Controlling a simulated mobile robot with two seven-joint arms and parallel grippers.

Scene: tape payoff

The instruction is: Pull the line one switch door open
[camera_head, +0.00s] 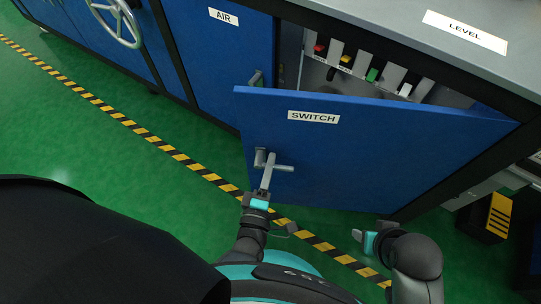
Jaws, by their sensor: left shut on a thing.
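The blue switch door (375,150), labelled SWITCH, stands partly open. Its left edge is swung out toward me, and its right side stays by the cabinet. Its grey handle (285,168) is on the left part of the door front. My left gripper (268,174) reaches up from below and is shut on the handle. My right gripper (363,240) is low in front of the door, to the right, apart from it and with nothing seen in it. Whether its fingers are open is too small to tell.
Behind the door, a recess shows red (320,49), yellow, green (372,74) and white switches. The blue AIR door (222,60) is at the left, with a handwheel (118,22) farther left. A yellow-black floor stripe (165,147) runs before the cabinets; green floor lies clear at left.

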